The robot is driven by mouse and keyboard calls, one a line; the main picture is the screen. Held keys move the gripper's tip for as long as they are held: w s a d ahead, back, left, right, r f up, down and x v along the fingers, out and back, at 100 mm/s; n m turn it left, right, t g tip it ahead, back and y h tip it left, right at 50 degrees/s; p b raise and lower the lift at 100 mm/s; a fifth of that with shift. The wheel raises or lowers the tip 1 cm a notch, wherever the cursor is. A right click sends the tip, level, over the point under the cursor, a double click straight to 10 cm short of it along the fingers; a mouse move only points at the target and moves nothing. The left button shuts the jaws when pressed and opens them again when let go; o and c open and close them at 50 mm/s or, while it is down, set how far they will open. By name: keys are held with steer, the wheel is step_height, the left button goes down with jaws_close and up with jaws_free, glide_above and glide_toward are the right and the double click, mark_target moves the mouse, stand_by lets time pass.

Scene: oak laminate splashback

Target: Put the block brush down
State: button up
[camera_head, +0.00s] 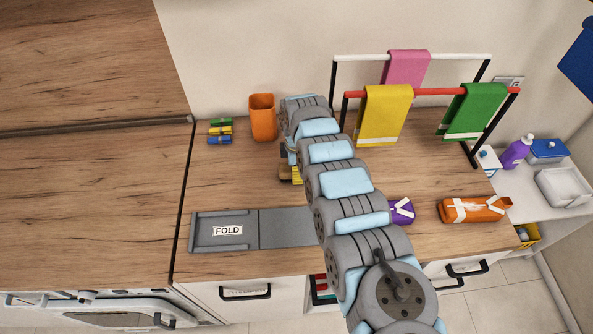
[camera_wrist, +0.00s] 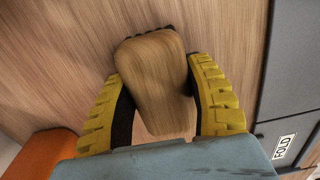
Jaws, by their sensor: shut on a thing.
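The block brush (camera_wrist: 155,95) has a wooden, rounded back, with a little dark bristle showing at its far edge in the wrist view. My gripper (camera_wrist: 157,72) has its yellow ridged fingers on either side of the brush and is shut on it. The wooden counter lies beneath; I cannot tell whether the bristles touch it.
A grey FOLD board (camera_head: 224,231) lies at the front. Counter between cup and board is clear.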

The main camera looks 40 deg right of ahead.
steer(key=shift+f, duration=0.15)
steer(key=o, duration=1.2)
steer(key=shift+c, duration=0.2)
step_height(320, 180, up, 12)
steer(key=shift+r+p, duration=0.25)
steer(key=shift+p, duration=0.15)
steer(key=shift+d, duration=0.1)
